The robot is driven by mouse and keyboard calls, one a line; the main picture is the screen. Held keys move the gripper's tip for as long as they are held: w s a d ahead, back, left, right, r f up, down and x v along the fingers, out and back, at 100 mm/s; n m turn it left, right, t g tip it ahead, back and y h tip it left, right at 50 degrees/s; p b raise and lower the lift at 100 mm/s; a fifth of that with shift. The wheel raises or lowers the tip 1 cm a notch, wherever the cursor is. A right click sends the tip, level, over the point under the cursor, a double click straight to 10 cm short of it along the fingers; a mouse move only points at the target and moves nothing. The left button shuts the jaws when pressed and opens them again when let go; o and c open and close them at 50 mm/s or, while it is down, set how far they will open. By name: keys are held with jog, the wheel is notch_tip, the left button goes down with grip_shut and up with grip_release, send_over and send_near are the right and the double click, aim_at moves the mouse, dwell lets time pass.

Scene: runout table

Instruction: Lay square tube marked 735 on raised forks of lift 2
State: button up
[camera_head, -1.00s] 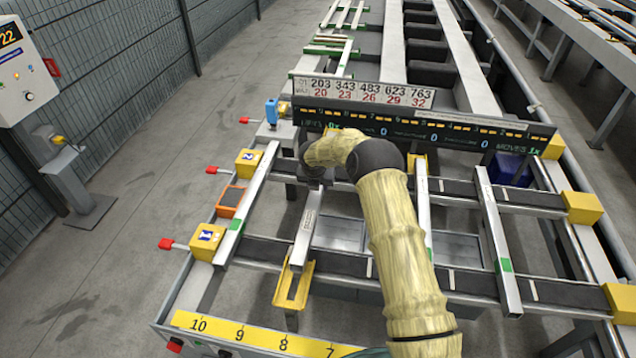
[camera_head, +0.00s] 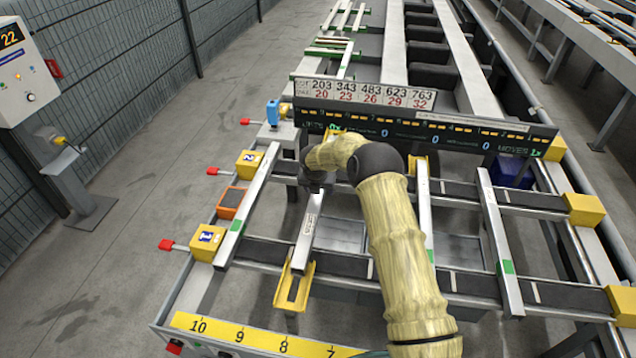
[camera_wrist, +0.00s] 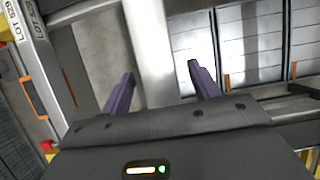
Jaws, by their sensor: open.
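A pale square tube (camera_head: 306,238) runs lengthwise, its near end at a yellow forked cradle (camera_head: 293,290). It carries a small label too small to read, so I cannot tell whether it is the one marked 735. My gripper (camera_head: 317,183) is at the tube's far end in the head view, partly hidden by my arm. In the wrist view, my gripper (camera_wrist: 163,85) is open, with the pale tube (camera_wrist: 150,45) between its two dark fingers. I cannot tell whether the fingers reach down around it. A yellow block marked 2 (camera_head: 249,163) stands at the left edge.
A yellow block marked 1 (camera_head: 207,241) stands nearer. Other pale bars (camera_head: 498,240) with green patches cross the dark belts. A bar marked LOT 529 (camera_wrist: 30,45) shows at left in the wrist view. A dark display board (camera_head: 425,130) stands behind my gripper.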

jog(key=b+v, duration=0.2)
jog(key=v, duration=1.5)
jog(key=shift+r+b, duration=0.25)
jog(key=shift+b, duration=0.05)
jog(key=s+d+m, duration=0.5)
jog(key=s+m, duration=0.6)
jog(key=s+d+m+g, duration=0.1)
jog(key=s+d+m, duration=0.4)
jog(key=s+m, duration=0.6)
jog(key=s+d+r+m+g, duration=0.1)
jog(key=s+d+m, duration=0.5)
jog(key=s+m, duration=0.5)
jog(key=shift+m+y, duration=0.4)
jog(key=shift+s+d+r, duration=0.1)
jog(key=shift+d, duration=0.1)
